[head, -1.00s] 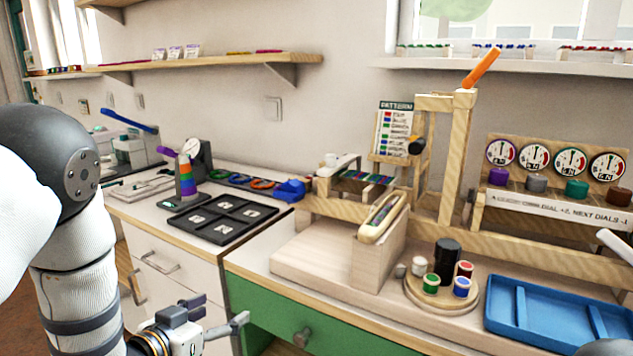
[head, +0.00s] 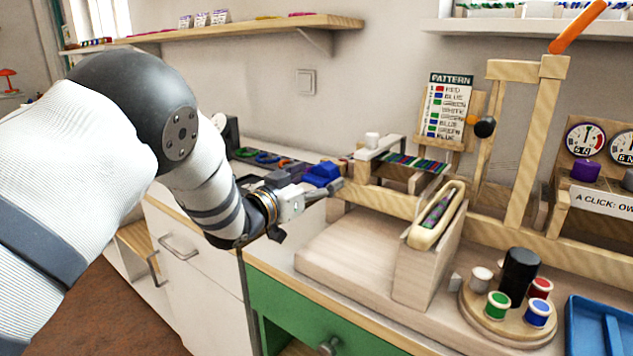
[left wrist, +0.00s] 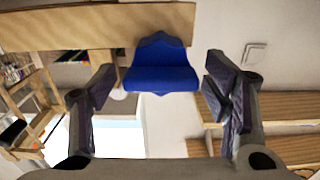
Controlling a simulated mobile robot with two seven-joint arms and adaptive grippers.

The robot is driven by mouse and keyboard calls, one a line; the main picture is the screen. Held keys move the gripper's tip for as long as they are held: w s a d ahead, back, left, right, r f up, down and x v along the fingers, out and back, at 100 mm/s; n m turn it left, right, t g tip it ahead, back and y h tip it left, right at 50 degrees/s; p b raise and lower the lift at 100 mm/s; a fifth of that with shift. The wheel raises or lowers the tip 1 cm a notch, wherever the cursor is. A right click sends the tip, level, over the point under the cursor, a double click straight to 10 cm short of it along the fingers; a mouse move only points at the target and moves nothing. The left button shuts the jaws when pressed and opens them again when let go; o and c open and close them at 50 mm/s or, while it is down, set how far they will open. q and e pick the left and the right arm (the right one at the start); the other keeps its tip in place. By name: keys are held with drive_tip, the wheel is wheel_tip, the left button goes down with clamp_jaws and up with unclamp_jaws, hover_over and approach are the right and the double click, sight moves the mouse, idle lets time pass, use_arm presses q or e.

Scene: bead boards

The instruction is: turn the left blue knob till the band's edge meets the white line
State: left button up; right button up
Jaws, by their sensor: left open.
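The blue knob (head: 322,173) sits at the left end of the wooden bead board, with its lobed shape facing left. In the left wrist view the blue knob (left wrist: 160,70) lies between my open fingers, slightly ahead of the tips, with a gap on both sides. My left gripper (head: 308,184) is open and empty, close in front of the knob; it also shows in the left wrist view (left wrist: 160,88). I cannot make out the band's edge or the white line. My right gripper is not in view.
A bead holder on a wooden block (head: 408,283) and a round stand (head: 480,315) with spools are at the right. A pattern card (head: 450,108) stands behind. The pale board top (head: 350,255) in front is clear.

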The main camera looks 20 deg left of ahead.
use_arm(q)
drive_tip(key=shift+w, duration=0.1)
drive_tip(key=c, duration=1.2)
drive_tip(key=shift+r, duration=0.1)
